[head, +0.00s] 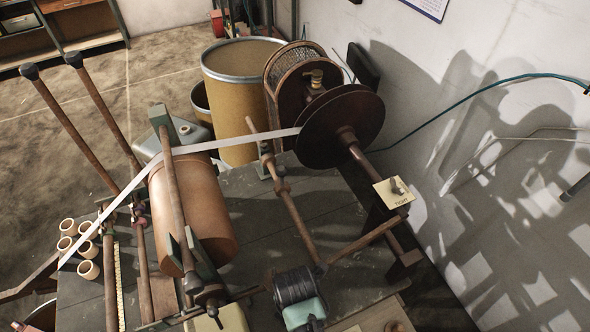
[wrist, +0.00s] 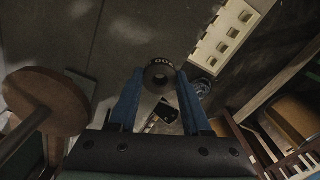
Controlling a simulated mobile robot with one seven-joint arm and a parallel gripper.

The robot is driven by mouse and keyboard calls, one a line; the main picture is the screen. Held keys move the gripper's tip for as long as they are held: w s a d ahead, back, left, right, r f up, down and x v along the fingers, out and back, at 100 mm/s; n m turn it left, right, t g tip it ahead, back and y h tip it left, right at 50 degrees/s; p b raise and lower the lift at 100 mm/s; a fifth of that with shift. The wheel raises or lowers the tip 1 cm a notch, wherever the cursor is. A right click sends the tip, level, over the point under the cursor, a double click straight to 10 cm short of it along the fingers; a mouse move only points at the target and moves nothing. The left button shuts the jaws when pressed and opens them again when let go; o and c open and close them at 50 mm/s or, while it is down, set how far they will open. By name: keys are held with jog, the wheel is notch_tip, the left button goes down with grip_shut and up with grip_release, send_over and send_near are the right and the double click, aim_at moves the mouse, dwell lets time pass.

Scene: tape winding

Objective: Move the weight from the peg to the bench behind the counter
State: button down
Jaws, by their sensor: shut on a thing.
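In the wrist view my gripper (wrist: 160,82) has its two blue fingers on either side of a small dark ring-shaped weight (wrist: 160,73). Below the weight, between the fingers, lies a small dark and white item I cannot identify. The grey bench (head: 262,222) shows in the head view under the winding gear. I cannot make out my gripper or the weight in the head view, and cannot tell which part is the peg or the counter.
A brown roller (head: 190,215), a large dark reel (head: 335,125) and a black ribbed drum (head: 296,287) crowd the bench. Several small cream tubes (head: 68,227) stand at its left. In the wrist view a brown disc (wrist: 45,100) is left and a cream slotted strip (wrist: 228,38) right.

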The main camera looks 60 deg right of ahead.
jog(key=shift+f, duration=1.8)
jog(key=shift+f, duration=0.15)
jog(key=shift+c, duration=1.8)
grip_release()
notch_tip(320, 180, up, 12)
jog(key=p, duration=1.2)
jog(key=shift+a, duration=0.1)
